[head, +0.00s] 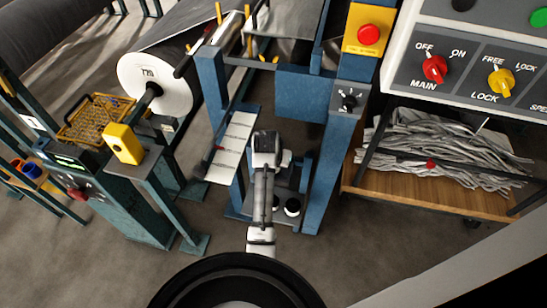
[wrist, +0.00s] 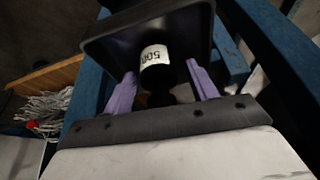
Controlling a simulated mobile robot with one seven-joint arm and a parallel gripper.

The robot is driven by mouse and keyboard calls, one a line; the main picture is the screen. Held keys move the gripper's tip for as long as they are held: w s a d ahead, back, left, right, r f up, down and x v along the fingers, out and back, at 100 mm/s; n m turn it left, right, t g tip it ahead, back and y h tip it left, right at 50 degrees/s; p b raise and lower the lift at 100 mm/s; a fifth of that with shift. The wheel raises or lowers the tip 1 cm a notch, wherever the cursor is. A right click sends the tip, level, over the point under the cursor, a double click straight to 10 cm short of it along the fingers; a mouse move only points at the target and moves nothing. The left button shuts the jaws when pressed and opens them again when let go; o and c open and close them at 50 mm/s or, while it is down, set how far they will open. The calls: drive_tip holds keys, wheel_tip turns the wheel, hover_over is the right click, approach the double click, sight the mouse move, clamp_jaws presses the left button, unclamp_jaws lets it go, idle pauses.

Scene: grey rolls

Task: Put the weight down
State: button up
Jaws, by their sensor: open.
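The weight (wrist: 155,62) is black with a white label reading 500, and shows in the wrist view between my fingers. My gripper (wrist: 160,72) is open, with one purple finger on each side of the weight and visible gaps between. A black tray-like surface (wrist: 105,45) surrounds the weight; I cannot tell exactly how the weight rests on it. In the head view my arm reaches over the blue stand and hides the fingers.
The blue stand's posts (head: 315,170) rise close on both sides of my arm. A strip of pale plates (head: 232,147) is left of it. A wooden cart (head: 400,188) with grey strips stands right, below a control panel (head: 470,70). A green machine (head: 125,200) stands left.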

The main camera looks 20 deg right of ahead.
drive_tip(key=b+v, duration=0.1)
drive_tip(key=v, duration=1)
drive_tip(key=shift+r, duration=0.25)
drive_tip(key=shift+s+a, duration=0.1)
drive_tip(key=shift+s, duration=0.05)
